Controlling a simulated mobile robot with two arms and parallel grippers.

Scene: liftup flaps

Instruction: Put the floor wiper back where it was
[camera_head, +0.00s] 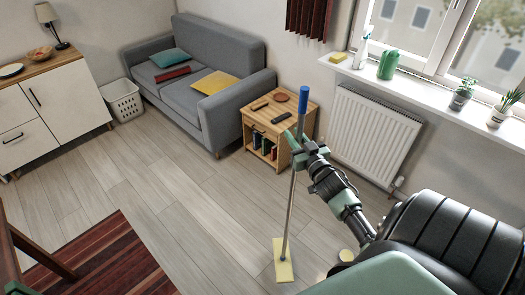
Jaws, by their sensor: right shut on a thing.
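The floor wiper (289,208) has a long grey pole, a blue grip at its top and a flat pale-yellow head (283,261) at its lower end. It stands nearly upright, leaning slightly, with the head at floor level; I cannot tell whether it touches the floor. My right gripper (297,150) is shut around the upper part of the pole, below the blue grip. The gripper partly hides the pole.
A small wooden side table (257,127) with remotes and books stands just behind the wiper. A grey sofa (213,115) is at the back, a white radiator (370,135) at right under the windowsill. A striped rug (105,262) lies front left. The middle floor is clear.

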